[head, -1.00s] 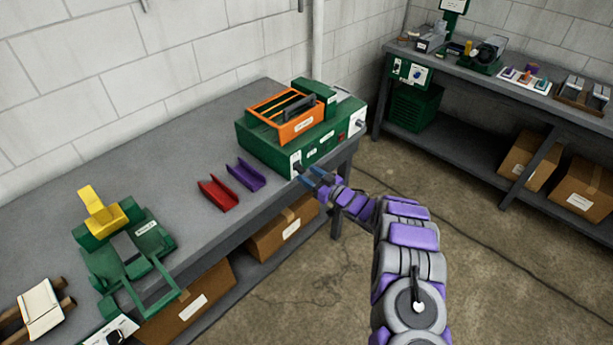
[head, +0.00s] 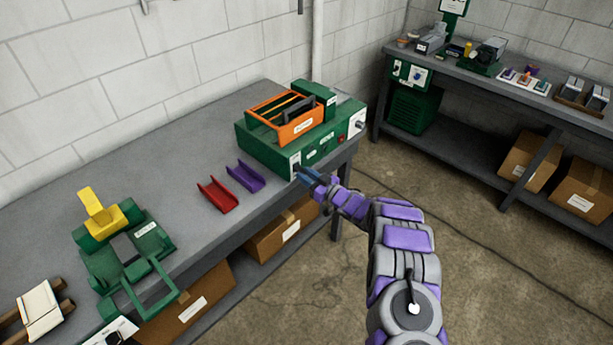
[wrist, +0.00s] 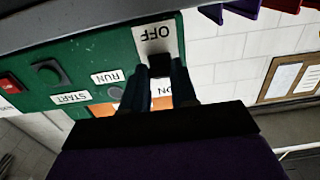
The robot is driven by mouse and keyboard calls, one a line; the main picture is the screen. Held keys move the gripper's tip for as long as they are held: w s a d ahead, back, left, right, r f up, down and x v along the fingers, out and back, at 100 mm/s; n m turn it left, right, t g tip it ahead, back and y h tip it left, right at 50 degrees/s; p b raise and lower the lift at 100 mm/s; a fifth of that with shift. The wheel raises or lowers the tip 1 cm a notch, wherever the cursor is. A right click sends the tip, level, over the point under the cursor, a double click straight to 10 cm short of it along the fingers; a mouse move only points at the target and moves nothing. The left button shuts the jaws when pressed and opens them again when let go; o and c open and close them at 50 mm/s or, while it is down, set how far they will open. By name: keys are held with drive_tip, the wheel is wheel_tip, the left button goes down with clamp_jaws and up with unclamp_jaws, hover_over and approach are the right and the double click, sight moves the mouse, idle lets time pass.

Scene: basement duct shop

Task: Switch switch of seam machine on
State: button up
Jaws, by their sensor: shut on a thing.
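The seam machine (head: 262,150) is a green box on the near bench, at its far right end. Its switch (wrist: 160,65) is a black lever on a white plate on the machine's front. In the wrist view, which is upside down, OFF is printed above the lever and ON below it, partly covered. My gripper (head: 299,173) is at the plate on the machine's left front. In the wrist view my gripper (wrist: 163,72) has a blue finger on each side of the lever and is shut on it. The fingers hide part of the lever, so its exact position is hard to tell.
The machine's front also has a red button (wrist: 10,84), a dark knob (wrist: 47,73) and START and RUN labels. An orange tray (head: 284,136) sits on top. Red (head: 217,196) and purple (head: 245,177) channels lie to the left. The floor beside my arm is clear.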

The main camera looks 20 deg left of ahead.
sight(299, 168)
drive_tip(key=shift+r, duration=0.1)
clamp_jaws()
drive_tip(key=p, duration=0.2)
drive_tip(key=r+h+p, duration=0.1)
drive_tip(key=shift+d+r+h+p, duration=0.1)
drive_tip(key=shift+d+h+p, duration=0.1)
drive_tip(key=shift+h+p, duration=0.15)
drive_tip(key=h+p, duration=0.1)
drive_tip(key=p, duration=0.1)
drive_tip(key=r+g+h+p, duration=0.1)
drive_tip(key=p, duration=0.1)
drive_tip(key=shift+w+a+r+p, duration=0.1)
drive_tip(key=shift+r+p, duration=0.15)
drive_tip(key=shift+p, duration=0.15)
drive_tip(key=h+p, duration=0.1)
drive_tip(key=p, duration=0.1)
drive_tip(key=g+h+p, duration=0.1)
drive_tip(key=p, duration=0.2)
drive_tip(key=shift+a+r+h, duration=0.25)
drive_tip(key=shift+a+r, duration=0.1)
drive_tip(key=shift+r, duration=0.05)
drive_tip(key=p, duration=0.2)
drive_tip(key=shift+w+a+r+g+h+p, duration=0.1)
drive_tip(key=shift+w+r+g+h+p, duration=0.1)
drive_tip(key=shift+g+h+p, duration=0.2)
drive_tip(key=shift+h, duration=0.3)
